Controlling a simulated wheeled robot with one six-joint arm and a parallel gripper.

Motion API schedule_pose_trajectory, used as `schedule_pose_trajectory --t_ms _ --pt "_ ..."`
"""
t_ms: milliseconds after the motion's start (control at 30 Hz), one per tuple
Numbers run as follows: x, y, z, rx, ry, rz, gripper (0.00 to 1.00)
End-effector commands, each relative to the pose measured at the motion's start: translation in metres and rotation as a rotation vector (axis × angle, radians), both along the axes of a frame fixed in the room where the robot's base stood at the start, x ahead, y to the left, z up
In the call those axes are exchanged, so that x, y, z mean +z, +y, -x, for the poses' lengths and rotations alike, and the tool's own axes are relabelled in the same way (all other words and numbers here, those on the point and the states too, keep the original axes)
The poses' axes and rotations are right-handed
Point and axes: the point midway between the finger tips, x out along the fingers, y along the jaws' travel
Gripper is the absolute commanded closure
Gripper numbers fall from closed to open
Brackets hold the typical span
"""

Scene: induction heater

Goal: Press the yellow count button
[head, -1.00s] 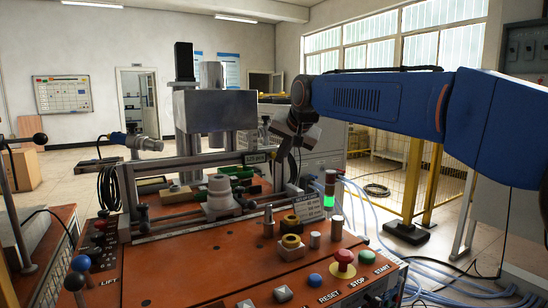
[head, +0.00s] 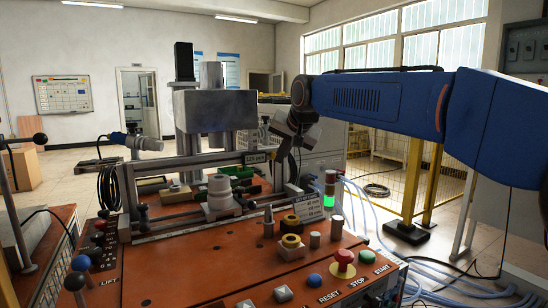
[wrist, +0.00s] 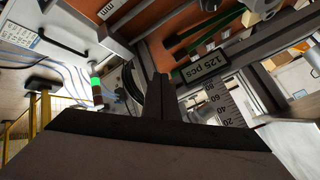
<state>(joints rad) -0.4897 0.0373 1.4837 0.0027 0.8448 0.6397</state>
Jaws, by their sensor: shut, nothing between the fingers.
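My gripper (head: 281,158) hangs at the end of the blue arm, behind the panel, just right of a small counter display (head: 257,157). In the wrist view my gripper (wrist: 161,95) has its dark fingers together with nothing between them. The counter display (wrist: 205,65) reads "125 pcs" there and lies to the right of the fingertips, seen at a slant. I cannot make out a yellow count button in either view; it may be hidden by the arm or the frame.
The orange-brown panel (head: 200,262) carries a red stop button (head: 344,257), a blue button (head: 314,280) and a white button (head: 283,294). A green-lit lamp post (head: 329,190) stands right of my gripper. A metal rail (head: 160,230) and a grey press head (head: 214,108) stand left.

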Motion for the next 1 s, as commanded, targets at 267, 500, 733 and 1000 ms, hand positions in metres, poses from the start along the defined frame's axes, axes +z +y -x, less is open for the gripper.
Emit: schedule_pose_trajectory --t_ms 267,500,733,1000 --pt "0.0001 0.0033 -0.0047 0.0 0.0 0.0 1.0" --pt "0.0002 0.0048 -0.0069 0.0 0.0 0.0 1.0" --pt "0.0002 0.0049 -0.007 0.0 0.0 0.0 1.0" --pt "0.0001 0.0061 -0.009 0.0 0.0 0.0 1.0"
